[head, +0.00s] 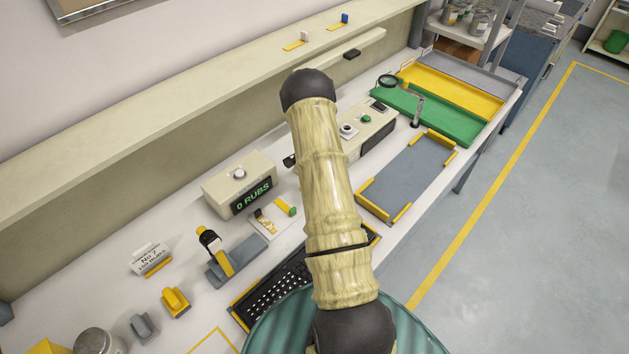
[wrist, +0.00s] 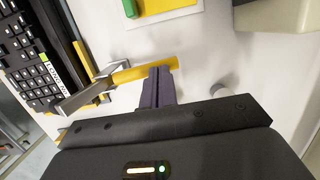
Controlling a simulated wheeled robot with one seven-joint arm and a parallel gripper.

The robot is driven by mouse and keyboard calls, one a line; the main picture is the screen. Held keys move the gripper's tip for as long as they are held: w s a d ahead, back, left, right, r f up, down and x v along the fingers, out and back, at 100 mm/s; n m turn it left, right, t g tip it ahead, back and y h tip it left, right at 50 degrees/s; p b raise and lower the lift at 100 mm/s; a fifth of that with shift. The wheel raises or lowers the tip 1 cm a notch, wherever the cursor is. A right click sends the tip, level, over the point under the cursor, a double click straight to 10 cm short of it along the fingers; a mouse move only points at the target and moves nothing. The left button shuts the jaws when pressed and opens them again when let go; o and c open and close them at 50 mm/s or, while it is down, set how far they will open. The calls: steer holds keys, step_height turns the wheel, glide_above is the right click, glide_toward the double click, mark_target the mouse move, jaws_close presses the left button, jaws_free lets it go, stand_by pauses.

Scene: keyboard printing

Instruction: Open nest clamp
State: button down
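The nest clamp's yellow handle (wrist: 145,72) lies across the upper middle of the wrist view, joined to a grey metal bracket and arm (wrist: 88,95) beside the keyboard. The black keyboard (wrist: 35,60) shows at the left there. In the head view the keyboard (head: 282,288) sits in its yellow-edged nest, partly behind my arm, which hides the clamp. My gripper (wrist: 160,72) has its dark fingers together, with the tips at the yellow handle's near edge. I cannot tell whether they touch it. The fingertips are hidden in the head view.
A beige box with a "0 RUBS" display (head: 240,186) stands behind the keyboard. A grey stand with a yellow lever (head: 222,262) is to its left. A grey yellow-cornered mat (head: 408,178) and green tray (head: 430,113) lie to the right. A beige ledge runs along the back.

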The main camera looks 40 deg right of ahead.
steer(key=w+d+r+b, duration=0.1)
steer(key=w+d+r, duration=0.1)
steer(key=r, duration=1.1)
steer(key=shift+w+r+b, duration=0.25)
steer(key=shift+w+b, duration=0.1)
steer(key=shift+w, duration=0.15)
